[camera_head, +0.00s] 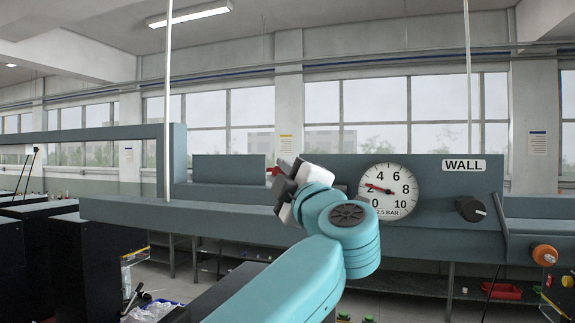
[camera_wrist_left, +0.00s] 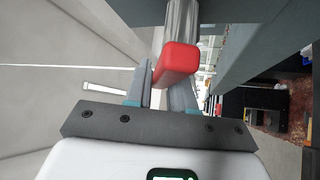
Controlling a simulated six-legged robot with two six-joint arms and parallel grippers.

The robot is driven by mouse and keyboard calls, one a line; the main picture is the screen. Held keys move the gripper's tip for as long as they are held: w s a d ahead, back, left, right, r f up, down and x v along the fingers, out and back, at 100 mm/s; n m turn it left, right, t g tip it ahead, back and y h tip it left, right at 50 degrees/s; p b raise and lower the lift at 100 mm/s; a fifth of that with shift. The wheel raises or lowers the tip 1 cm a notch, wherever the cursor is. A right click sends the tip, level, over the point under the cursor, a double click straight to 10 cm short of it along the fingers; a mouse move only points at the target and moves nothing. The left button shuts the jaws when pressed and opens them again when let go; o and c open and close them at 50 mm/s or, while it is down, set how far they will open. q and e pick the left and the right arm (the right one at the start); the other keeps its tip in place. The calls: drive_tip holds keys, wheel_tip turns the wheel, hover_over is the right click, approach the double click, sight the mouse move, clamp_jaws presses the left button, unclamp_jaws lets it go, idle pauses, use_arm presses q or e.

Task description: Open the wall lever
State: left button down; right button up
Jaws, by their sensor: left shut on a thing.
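The lever shows a red block-shaped grip (camera_wrist_left: 178,60) in the left wrist view, on a grey metal shaft. In the head view only a small red bit (camera_head: 274,171) shows beside my gripper; the rest is hidden behind it. My left gripper (camera_head: 284,179) is at the grey panel, left of the gauge. In the left wrist view its two fingers (camera_wrist_left: 163,88) are on either side of the red grip, shut on it. My right gripper is in neither view.
A round gauge (camera_head: 390,191) on the panel has its needle near 2. A black knob (camera_head: 471,209) sits right of it, and an orange knob (camera_head: 545,255) is farther right. Dark cabinets (camera_head: 80,262) stand at the left. A red tray (camera_head: 501,291) lies on a low shelf.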

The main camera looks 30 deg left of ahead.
use_arm(q)
drive_tip(key=shift+a+f+n+g+h, duration=0.15)
drive_tip(key=shift+f+n+g+h, duration=0.5)
drive_tip(key=shift+n, duration=0.45)
drive_tip(key=c, duration=1)
unclamp_jaws()
drive_tip(key=shift+w, duration=0.1)
drive_tip(key=shift+c, duration=0.2)
drive_tip(key=shift+w+f, duration=0.15)
drive_tip(key=shift+w, duration=0.1)
drive_tip(key=shift+s, duration=0.35)
drive_tip(key=b+v, duration=0.4)
drive_tip(key=v, duration=1.2)
drive_tip(key=shift+w+d+b, duration=0.2)
drive_tip(key=shift+w+b, duration=0.05)
drive_tip(key=shift+b, duration=0.05)
